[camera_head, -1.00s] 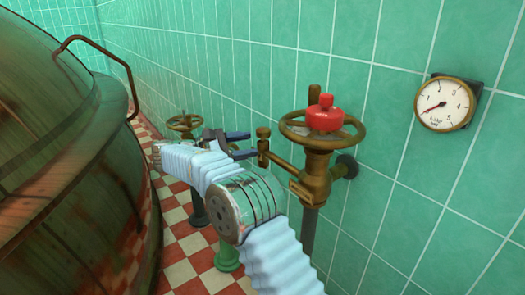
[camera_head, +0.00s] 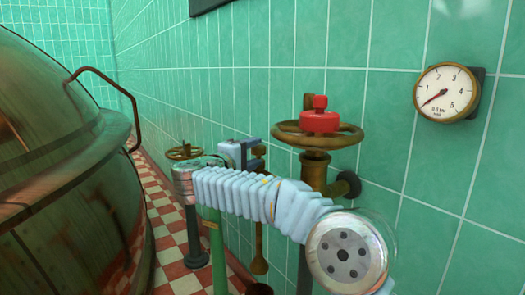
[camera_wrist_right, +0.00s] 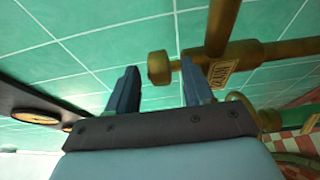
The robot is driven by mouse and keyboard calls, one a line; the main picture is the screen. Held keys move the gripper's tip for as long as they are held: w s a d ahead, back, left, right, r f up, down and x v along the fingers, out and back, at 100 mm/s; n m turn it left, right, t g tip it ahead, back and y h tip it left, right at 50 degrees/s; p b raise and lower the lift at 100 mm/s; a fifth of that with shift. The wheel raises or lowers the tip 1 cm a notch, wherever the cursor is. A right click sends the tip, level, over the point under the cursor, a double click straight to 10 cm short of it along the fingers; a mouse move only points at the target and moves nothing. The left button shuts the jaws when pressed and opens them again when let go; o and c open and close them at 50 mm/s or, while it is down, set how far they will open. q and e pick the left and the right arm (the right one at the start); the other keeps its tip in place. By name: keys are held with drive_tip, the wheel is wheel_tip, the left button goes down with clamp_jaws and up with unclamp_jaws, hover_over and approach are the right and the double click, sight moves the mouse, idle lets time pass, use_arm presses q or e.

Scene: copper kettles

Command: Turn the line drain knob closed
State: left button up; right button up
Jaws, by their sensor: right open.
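A brass side knob (camera_head: 258,152) sits on the line below a brass handwheel (camera_head: 318,135) with a red cap (camera_head: 320,118). I take it as the line drain knob; its stem is mostly hidden behind my right arm in the head view. My right gripper (camera_head: 250,148) is beside it, with dark blue fingers. In the right wrist view the gripper (camera_wrist_right: 157,85) is open, and the round knob end (camera_wrist_right: 158,68) shows between and just beyond the fingertips. The right finger overlaps the brass stem; contact cannot be told. My left gripper is not in view.
A large copper kettle (camera_head: 60,150) with a curved handle (camera_head: 108,90) fills the left. A smaller handwheel (camera_head: 184,152) stands behind my right wrist. A pressure gauge (camera_head: 447,92) hangs on the green tiled wall (camera_head: 400,180). Checkered floor (camera_head: 170,225) shows between kettle and pipes.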

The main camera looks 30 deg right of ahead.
sight(264, 149)
drive_tip(key=shift+x, duration=2.35)
drive_tip(key=shift+c, duration=0.5)
clamp_jaws()
drive_tip(key=m+g+p, duration=0.1)
drive_tip(key=p, duration=0.1)
drive_tip(key=m+g+h+p, duration=0.1)
drive_tip(key=g+p, duration=0.1)
drive_tip(key=m+g+p, duration=0.1)
drive_tip(key=g, duration=0.1)
drive_tip(key=shift+s+r+m+h+p, duration=0.15)
drive_tip(key=shift+r+m+h+p, duration=0.15)
drive_tip(key=shift+p, duration=0.1)
drive_tip(key=shift+s+d+f+m+g+p, duration=0.15)
drive_tip(key=shift+m+g+p, duration=0.25)
drive_tip(key=shift+g, duration=0.4)
drive_tip(key=shift+f, duration=0.2)
drive_tip(key=shift+o, duration=0.5)
unclamp_jaws()
